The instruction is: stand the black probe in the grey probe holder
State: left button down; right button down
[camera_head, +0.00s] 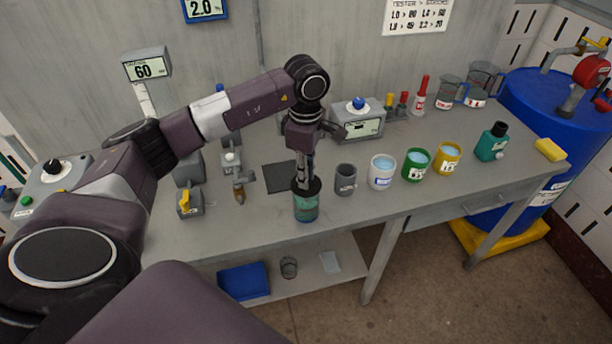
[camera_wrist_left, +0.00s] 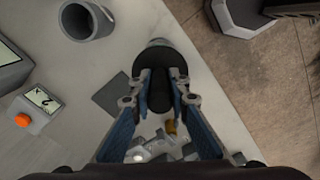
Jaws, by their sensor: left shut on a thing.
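My left gripper (camera_head: 304,180) points straight down over the front edge of the table and is shut on a black piece (camera_wrist_left: 160,92), which looks like the black probe. In the head view the black probe (camera_head: 306,187) sits at the mouth of a clear jar with green contents (camera_head: 305,208); its lower part is hard to make out. The grey probe holder (camera_head: 346,180) appears to be the grey cup standing just right of the jar, apart from it. It also shows at the upper left of the wrist view (camera_wrist_left: 88,20), upright and hollow. My right gripper is out of view.
White (camera_head: 382,172), green (camera_head: 416,166) and yellow (camera_head: 447,158) cups stand in a row to the right. A tester box (camera_head: 358,122) is behind the grey cup. A dark mat (camera_head: 281,178) lies left of the jar. A brown-tipped tap (camera_head: 239,190) stands farther left.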

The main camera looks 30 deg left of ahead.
pick_arm(q)
jog(key=shift+r+p, duration=0.5)
jog(key=shift+r, duration=0.55)
jog(key=shift+r, duration=0.1)
jog(key=shift+r+p, duration=1.35)
jog(key=shift+r, duration=0.95)
jog(key=shift+r, duration=0.1)
